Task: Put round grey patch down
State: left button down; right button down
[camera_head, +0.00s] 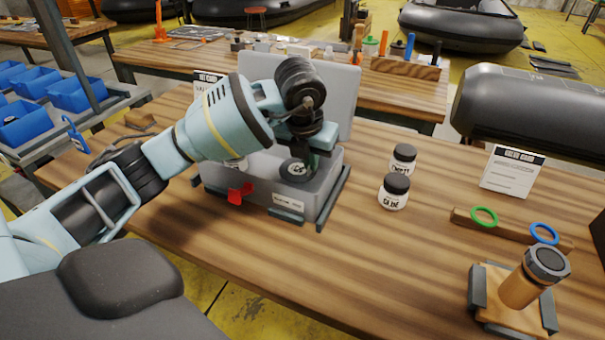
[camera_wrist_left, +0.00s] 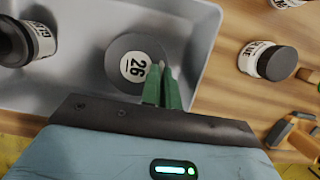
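The round grey patch (camera_head: 297,170), a dark disc with a white "26" label, lies face up in the open grey case. It shows clearly in the left wrist view (camera_wrist_left: 122,60). My left gripper (camera_head: 311,160) is over the case, pointing down at the patch. Its green fingers (camera_wrist_left: 162,85) are close together, with their tips over the patch's right part. I cannot tell whether they pinch the patch or only stand over it. My right gripper is in neither view.
The case (camera_head: 265,190) has a raised lid (camera_head: 340,90) and a red latch (camera_head: 240,193). A dark-capped jar (camera_wrist_left: 30,42) shows at its left. Two jars (camera_head: 394,192) stand to its right. A card (camera_head: 512,172), rings (camera_head: 484,216) and a capped cylinder (camera_head: 525,285) are farther right.

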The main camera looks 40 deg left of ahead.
aim_at(309, 175)
pick_arm(q)
jog(key=shift+f, duration=2.55)
jog(key=shift+f, duration=0.15)
jog(key=c, duration=1.7)
grip_release()
jog(key=v, duration=1.2)
jog(key=shift+p, duration=0.35)
